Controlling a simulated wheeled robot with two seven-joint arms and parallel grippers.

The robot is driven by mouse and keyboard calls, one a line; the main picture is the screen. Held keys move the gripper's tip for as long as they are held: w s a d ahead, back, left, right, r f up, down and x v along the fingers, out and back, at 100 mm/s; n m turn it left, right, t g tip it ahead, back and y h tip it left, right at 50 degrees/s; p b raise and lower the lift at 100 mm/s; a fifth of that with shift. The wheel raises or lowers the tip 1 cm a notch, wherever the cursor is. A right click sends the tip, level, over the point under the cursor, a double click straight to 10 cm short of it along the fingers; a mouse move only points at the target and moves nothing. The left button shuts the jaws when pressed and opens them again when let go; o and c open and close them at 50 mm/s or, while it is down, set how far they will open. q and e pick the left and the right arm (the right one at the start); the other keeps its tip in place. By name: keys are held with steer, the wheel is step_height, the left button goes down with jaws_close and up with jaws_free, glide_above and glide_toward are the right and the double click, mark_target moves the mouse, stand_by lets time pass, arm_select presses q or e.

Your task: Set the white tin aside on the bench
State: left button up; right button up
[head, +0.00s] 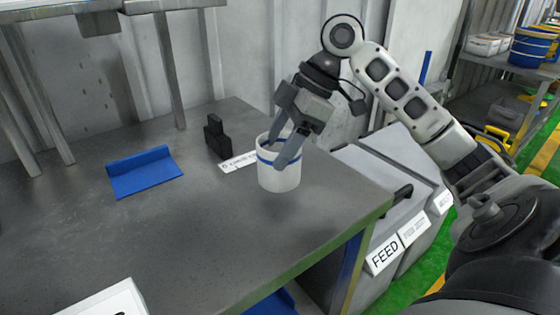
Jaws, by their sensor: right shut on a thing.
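The white tin (282,177), a white cylinder with a blue band near its rim, is upright at the right part of the grey metal bench (165,240). My left gripper is not in view.
A blue angled plate (145,172) and a small black block (216,138) are on the bench, with a white label (238,163) beside the tin. Grey bins marked FEED (384,254) stand past the bench's right edge.

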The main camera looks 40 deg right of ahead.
steer(key=shift+d+f+b, duration=0.1)
steer(key=shift+f+b, duration=0.3)
steer(key=shift+f, duration=1.25)
steer(key=shift+f, duration=0.15)
steer(key=o, duration=1.5)
steer(key=shift+c, duration=0.2)
steer(key=p+v, duration=0.2)
steer(key=v, duration=1)
